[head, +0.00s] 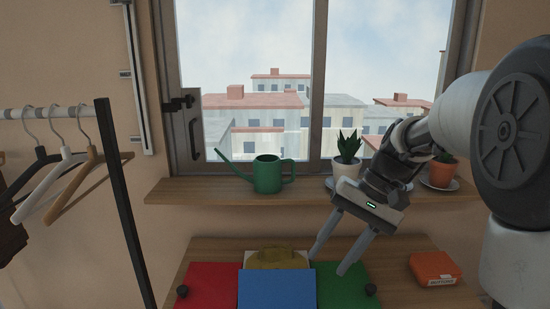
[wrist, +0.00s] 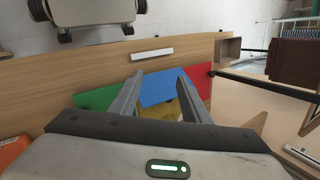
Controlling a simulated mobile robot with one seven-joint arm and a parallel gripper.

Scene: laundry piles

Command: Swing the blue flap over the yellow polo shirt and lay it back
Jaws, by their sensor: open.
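The yellow polo shirt (head: 277,259) lies in the middle of the folding board, on a pale panel, and shows partly in the wrist view (wrist: 188,102). The blue flap (head: 277,290) is on the near side of the shirt, between a red panel (head: 208,285) and a green panel (head: 340,290). It looks flat, but its tilt is hard to tell; it also shows in the wrist view (wrist: 157,88). My gripper (head: 327,264) is open and empty, pointing down above the green panel, right of the shirt. Its fingers hide parts of the board in the wrist view.
An orange box (head: 434,268) lies on the table (head: 395,247) at the right. A green watering can (head: 268,176) and potted plants (head: 347,148) stand on the windowsill behind. A rail with hangers (head: 68,165) stands at the left.

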